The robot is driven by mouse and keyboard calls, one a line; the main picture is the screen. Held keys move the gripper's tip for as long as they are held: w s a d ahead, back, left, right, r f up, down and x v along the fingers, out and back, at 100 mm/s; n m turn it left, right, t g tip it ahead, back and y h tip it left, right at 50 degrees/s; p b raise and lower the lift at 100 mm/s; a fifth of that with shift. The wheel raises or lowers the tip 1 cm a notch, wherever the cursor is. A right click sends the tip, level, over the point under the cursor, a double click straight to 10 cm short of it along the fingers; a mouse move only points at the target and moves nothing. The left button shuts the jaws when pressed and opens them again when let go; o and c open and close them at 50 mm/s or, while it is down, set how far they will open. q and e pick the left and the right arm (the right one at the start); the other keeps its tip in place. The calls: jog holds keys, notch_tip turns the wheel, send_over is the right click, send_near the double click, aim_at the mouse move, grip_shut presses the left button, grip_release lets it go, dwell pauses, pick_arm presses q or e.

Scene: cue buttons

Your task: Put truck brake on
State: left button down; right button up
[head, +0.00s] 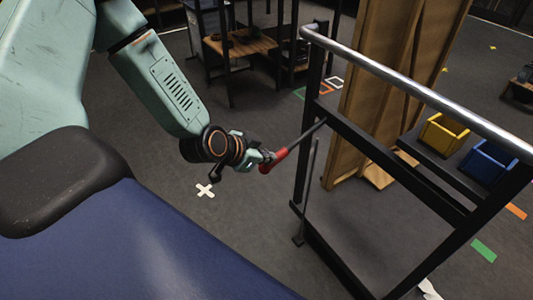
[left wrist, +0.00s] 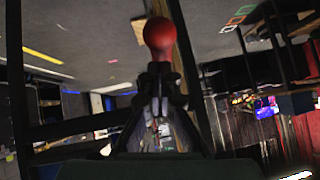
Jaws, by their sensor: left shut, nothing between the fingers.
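The truck (head: 365,140) is a black-framed cart with a silver push bar, standing at the right of the head view. Its brake lever (head: 279,157) has a red grip on a thin rod that slopes up to the frame. In the left wrist view the rounded red end of the brake lever (left wrist: 159,35) lies just beyond my fingertips. My left gripper (head: 263,161) is shut with nothing held, its tips at the red end of the lever. In the left wrist view its fingers (left wrist: 160,78) are together; I cannot tell whether they touch the lever. My right gripper is not in view.
A yellow bin (head: 443,135) and a blue bin (head: 487,162) sit on the truck's right side. A tall wooden piece (head: 375,75) stands behind the frame. A white cross (head: 205,190) marks open floor.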

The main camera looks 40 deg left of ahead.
pick_arm(q)
jog(key=shift+f, duration=0.4)
jog(key=shift+s+d+f+b, duration=0.1)
jog(key=shift+f+b, duration=0.05)
jog(key=shift+b, duration=0.2)
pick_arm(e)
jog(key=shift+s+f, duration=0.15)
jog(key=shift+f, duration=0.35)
pick_arm(q)
jog(key=shift+s+f, duration=0.15)
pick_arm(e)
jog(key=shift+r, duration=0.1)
